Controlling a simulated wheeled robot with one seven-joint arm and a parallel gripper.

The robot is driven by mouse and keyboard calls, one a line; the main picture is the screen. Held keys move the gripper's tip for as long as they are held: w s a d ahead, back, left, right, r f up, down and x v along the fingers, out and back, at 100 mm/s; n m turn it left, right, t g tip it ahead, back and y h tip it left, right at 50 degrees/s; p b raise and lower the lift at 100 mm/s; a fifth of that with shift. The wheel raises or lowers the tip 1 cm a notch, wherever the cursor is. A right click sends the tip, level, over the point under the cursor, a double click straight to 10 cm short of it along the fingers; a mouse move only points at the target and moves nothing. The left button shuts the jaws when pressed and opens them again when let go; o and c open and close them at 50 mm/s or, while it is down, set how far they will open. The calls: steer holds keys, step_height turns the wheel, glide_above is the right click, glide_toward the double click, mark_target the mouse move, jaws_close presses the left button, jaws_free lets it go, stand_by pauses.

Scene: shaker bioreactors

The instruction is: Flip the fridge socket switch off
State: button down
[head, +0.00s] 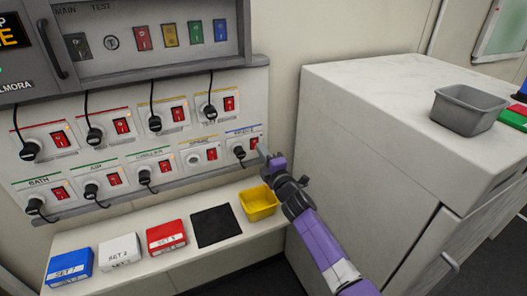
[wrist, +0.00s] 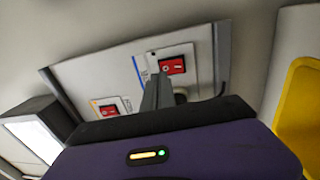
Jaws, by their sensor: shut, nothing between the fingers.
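The socket at the right end of the lower row has a blue-striped label, too small to read surely, and a red rocker switch (head: 254,143). A black plug (head: 239,152) sits in it, left of the switch. I take this to be the fridge socket. My gripper (head: 264,152) is shut and empty, with its tips close to the right side of this switch. In the wrist view, the shut fingers (wrist: 158,92) point up at the panel, just below and left of a red switch (wrist: 173,66). I cannot tell whether they touch it, nor which way the rocker is set.
Below, a shelf holds a yellow tray (head: 259,203), a black mat (head: 215,227) and red, white and blue boxes. A white cabinet (head: 345,150) stands close on the right.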

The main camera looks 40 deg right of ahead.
steer(key=r+p+v, duration=0.2)
steer(key=p+v, duration=0.5)
steer(key=v, duration=0.3)
steer(key=shift+s, duration=0.5)
steer(key=shift+r+m, duration=0.1)
steer(key=shift+m, duration=0.2)
